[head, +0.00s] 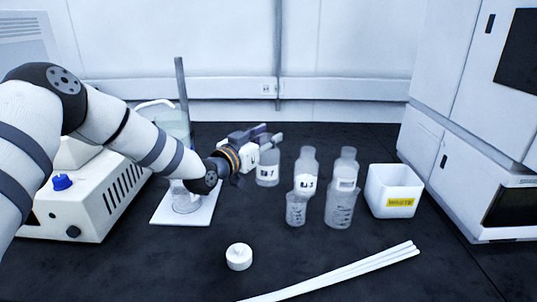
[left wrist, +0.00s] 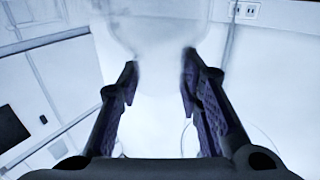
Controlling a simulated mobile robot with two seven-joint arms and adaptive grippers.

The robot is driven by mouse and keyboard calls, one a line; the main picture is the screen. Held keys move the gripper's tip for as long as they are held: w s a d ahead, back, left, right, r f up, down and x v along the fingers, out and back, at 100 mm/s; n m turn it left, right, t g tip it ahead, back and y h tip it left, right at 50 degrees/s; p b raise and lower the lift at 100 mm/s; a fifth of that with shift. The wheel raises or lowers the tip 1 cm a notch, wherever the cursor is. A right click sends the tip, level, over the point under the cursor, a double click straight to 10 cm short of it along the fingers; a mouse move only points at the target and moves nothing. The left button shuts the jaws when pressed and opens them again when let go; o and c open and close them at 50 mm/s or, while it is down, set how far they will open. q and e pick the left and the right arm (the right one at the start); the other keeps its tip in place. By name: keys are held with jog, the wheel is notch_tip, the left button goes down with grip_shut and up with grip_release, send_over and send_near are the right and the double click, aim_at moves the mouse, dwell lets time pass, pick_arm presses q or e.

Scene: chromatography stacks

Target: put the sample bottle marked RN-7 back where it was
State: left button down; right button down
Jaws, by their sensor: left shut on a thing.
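A clear sample bottle (head: 268,172) with a white label, whose readable part ends in 7, is in the head view at the middle of the bench. My left gripper (head: 272,138) is at the bottle's top, shut on it. In the left wrist view, the fingers (left wrist: 160,78) stand either side of a blurred, pale translucent body (left wrist: 155,32), which fits the bottle. The bottle looks upright; I cannot tell whether its base touches the bench. My right gripper is not in view.
Two more labelled bottles (head: 308,160) (head: 348,161) stand to the right, behind two beakers (head: 297,211) (head: 340,210). A white bin (head: 379,192) with a yellow label is further right. A white cap (head: 239,258) and white rods (head: 345,273) lie in front. A white plate (head: 203,217) holds a beaker.

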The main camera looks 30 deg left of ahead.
pick_arm(q)
jog(key=shift+w+a+f, duration=0.15)
jog(key=shift+w+f, duration=0.1)
jog(key=shift+f, duration=0.05)
jog(key=shift+w+a+f+b, duration=0.15)
jog(key=shift+f+b, duration=0.05)
jog(key=shift+f, duration=0.65)
jog(key=shift+w+a+f+b, duration=0.1)
jog(key=shift+f+b, duration=0.1)
jog(key=shift+f, duration=0.65)
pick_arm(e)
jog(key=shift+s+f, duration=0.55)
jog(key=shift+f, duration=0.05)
pick_arm(q)
jog(key=shift+f, duration=0.25)
jog(key=c, duration=1.1)
grip_release()
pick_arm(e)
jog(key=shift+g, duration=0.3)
